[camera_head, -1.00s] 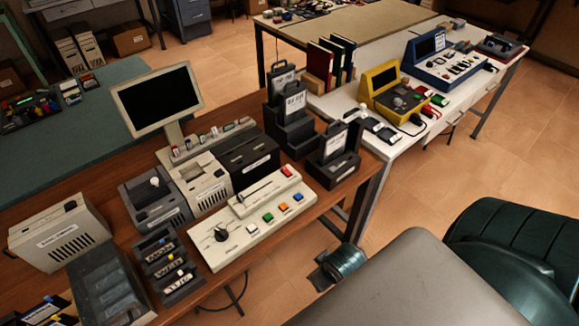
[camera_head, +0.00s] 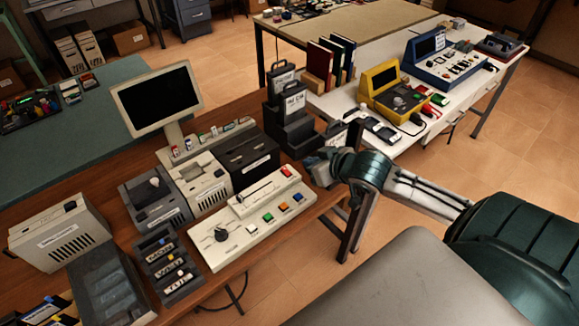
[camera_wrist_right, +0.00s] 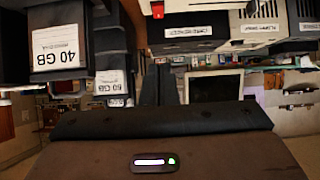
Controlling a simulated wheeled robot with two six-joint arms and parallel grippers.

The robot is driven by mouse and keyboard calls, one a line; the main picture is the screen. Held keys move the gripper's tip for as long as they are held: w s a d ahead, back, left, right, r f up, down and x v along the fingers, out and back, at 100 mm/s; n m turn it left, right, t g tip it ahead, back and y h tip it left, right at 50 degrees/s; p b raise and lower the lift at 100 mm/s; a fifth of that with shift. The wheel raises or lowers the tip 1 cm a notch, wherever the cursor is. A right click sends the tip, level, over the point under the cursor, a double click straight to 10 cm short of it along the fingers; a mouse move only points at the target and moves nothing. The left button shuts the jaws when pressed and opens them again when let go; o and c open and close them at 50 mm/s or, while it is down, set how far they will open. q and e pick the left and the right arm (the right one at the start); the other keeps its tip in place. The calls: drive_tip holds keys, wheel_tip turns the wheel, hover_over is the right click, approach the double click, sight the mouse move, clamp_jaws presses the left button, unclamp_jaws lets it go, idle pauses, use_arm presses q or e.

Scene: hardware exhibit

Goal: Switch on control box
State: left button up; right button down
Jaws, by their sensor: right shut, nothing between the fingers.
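The cream control box (camera_head: 250,222) lies on the brown wooden desk in the head view. It has a black knob, a slider, a row of coloured buttons and a red switch (camera_head: 287,171) at its upper right end. My right gripper (camera_head: 316,168) is just right of that end, apart from the red switch, shut and empty. In the upside-down right wrist view the shut dark fingers (camera_wrist_right: 169,84) point up the picture. A red part (camera_wrist_right: 157,9), seemingly the same switch, shows at the top edge. My left gripper is not in view.
Black drive holders (camera_head: 294,130) with labelled drives stand behind my right gripper. The black card reader (camera_head: 243,157) and a monitor (camera_head: 157,97) stand behind the control box. A white table (camera_head: 372,135) with yellow and blue devices is farther back. Floor is clear at right.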

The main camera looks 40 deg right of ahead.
drive_tip(key=shift+w, duration=0.1)
idle(0.3)
drive_tip(key=p, duration=0.1)
hover_over(288, 172)
drive_tip(key=s, duration=0.2)
wheel_tip(288, 172, down, 5)
drive_tip(key=shift+w, duration=0.1)
drive_tip(key=f, duration=0.1)
drive_tip(key=w+f+p, duration=0.1)
drive_tip(key=f, duration=0.1)
drive_tip(key=shift+f, duration=0.7)
drive_tip(key=shift+w+f+p, duration=0.1)
drive_tip(key=shift+w+p, duration=0.05)
drive_tip(key=shift+p, duration=0.15)
drive_tip(key=shift+f, duration=0.15)
drive_tip(key=shift+w, duration=0.15)
